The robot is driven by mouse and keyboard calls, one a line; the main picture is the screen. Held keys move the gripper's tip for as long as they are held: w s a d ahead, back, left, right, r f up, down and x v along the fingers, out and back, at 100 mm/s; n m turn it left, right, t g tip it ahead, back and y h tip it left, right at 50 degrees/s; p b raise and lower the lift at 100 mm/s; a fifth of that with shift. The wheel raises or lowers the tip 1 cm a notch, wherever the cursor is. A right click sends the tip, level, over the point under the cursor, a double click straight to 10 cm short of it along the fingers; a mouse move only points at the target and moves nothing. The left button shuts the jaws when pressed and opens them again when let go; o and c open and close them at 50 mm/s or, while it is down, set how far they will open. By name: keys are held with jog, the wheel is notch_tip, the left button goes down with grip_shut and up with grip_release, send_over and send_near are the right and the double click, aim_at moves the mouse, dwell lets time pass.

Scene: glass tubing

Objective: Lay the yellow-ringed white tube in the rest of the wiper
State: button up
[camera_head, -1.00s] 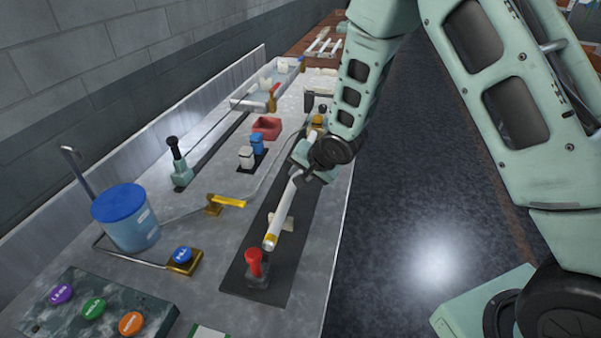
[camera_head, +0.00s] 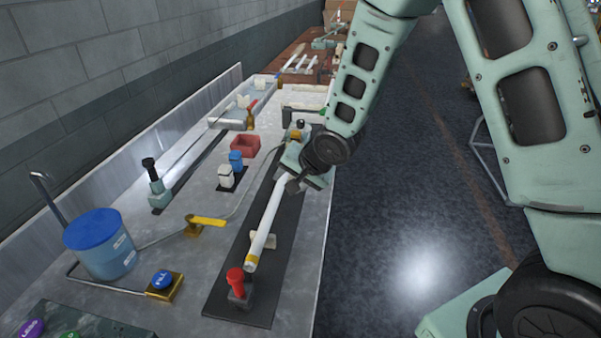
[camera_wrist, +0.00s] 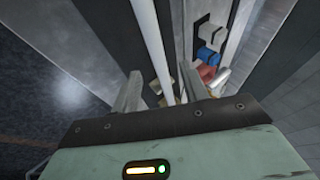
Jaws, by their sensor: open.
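The white tube (camera_head: 267,222) has a yellow ring (camera_head: 252,260) near its near end. It lies lengthwise above a long dark base strip (camera_head: 232,290), with a cream rest block (camera_head: 270,241) under or beside its near part; contact is unclear. A red-handled part (camera_head: 236,283) stands just beyond the ringed end. My gripper (camera_head: 294,180) is over the tube's far part and hides its far end. In the wrist view the tube (camera_wrist: 153,45) runs between the two spread fingers of my gripper (camera_wrist: 162,92). I cannot tell which fitting is the wiper.
A blue button (camera_head: 162,281) is near the front. The bench's right edge drops to the open floor.

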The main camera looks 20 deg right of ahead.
jog(key=s+a+r+n+g, duration=0.2)
jog(key=s+n, duration=0.3)
jog(key=s, duration=0.5)
jog(key=s+a+r+n+g+h, duration=0.1)
jog(key=s+a+r+n+g, duration=0.1)
jog(key=s, duration=0.9)
jog(key=s+a+r+n+g+h, duration=0.1)
jog(key=s+a+r+n+g, duration=0.2)
jog(key=s+r+n, duration=0.3)
jog(key=s+n, duration=0.2)
jog(key=s, duration=0.2)
jog(key=shift+s+a+n, duration=0.3)
jog(key=shift+a, duration=0.1)
